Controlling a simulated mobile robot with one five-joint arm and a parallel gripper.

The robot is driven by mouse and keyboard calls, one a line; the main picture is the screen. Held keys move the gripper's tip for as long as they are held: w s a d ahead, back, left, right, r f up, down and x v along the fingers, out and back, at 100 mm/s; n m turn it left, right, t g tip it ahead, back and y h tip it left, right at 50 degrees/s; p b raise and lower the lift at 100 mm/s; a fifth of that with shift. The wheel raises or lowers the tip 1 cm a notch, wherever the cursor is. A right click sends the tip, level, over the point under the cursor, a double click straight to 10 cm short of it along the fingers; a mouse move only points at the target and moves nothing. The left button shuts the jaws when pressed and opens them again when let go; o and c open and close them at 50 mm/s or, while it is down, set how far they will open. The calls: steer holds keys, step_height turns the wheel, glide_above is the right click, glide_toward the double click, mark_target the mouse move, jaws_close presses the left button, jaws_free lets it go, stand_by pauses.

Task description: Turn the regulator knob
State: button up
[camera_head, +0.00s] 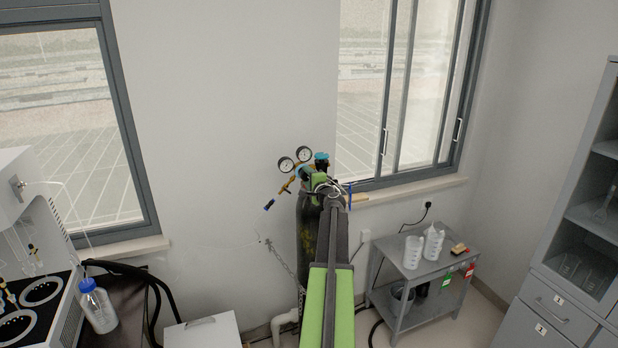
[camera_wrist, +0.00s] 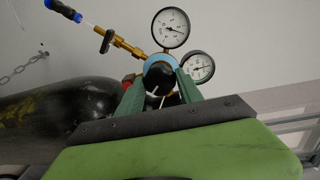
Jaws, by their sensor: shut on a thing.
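The regulator (camera_wrist: 132,48) is a brass fitting with two round white gauges, at the upper middle of the wrist view. In the head view its gauges (camera_head: 286,163) show at the top of a dark gas cylinder (camera_head: 307,228). The black regulator knob (camera_wrist: 158,74), with a light blue ring behind it, sits between the green fingers of my gripper (camera_wrist: 159,88). My gripper is shut on the knob, one finger on each side. In the head view my gripper (camera_head: 321,163) is at the regulator, and my arm hides part of the cylinder.
A chain (camera_head: 285,262) hangs left of the cylinder. A grey cart (camera_head: 410,268) with white bottles stands to the right, below a window sill (camera_head: 410,192). A white box (camera_head: 203,333) is at the lower left. A bottle with a blue cap (camera_head: 97,308) stands farther left.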

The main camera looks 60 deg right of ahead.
steer(key=o, duration=1.4)
steer(key=shift+s+d, duration=0.15)
steer(key=shift+s, duration=0.1)
steer(key=shift+w, duration=0.1)
steer(key=p+v, duration=0.1)
steer(key=v, duration=1.6)
steer(key=shift+a, duration=0.25)
